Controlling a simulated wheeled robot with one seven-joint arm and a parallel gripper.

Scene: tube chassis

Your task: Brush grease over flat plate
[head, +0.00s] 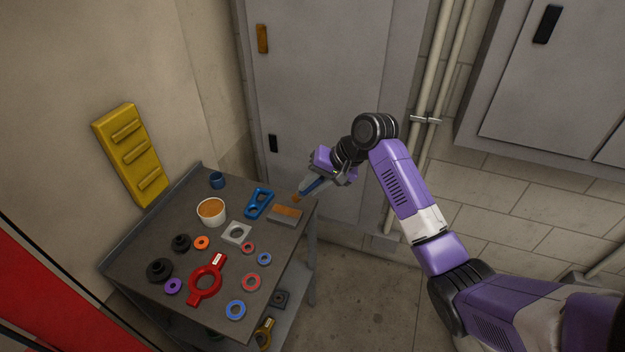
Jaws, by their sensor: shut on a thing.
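The flat plate (282,217) is a small grey block near the right edge of the workbench. A brown-orange layer, the colour of the grease, lies on part of its top. My gripper (318,184) is shut on a brush (308,189) with a blue part and brownish bristles. The bristles point down to the left, just above or touching the plate's far end; I cannot tell which. A white tub (211,217) of brown-orange grease stands upright left of the plate. Most of the brush handle is hidden by my gripper.
The dark workbench (215,265) also carries a blue bracket (259,204), a grey square part (237,233), a red ring with a handle (206,281), a blue cup (217,180) and several small rings. A grey cabinet stands behind. Open floor lies to the right.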

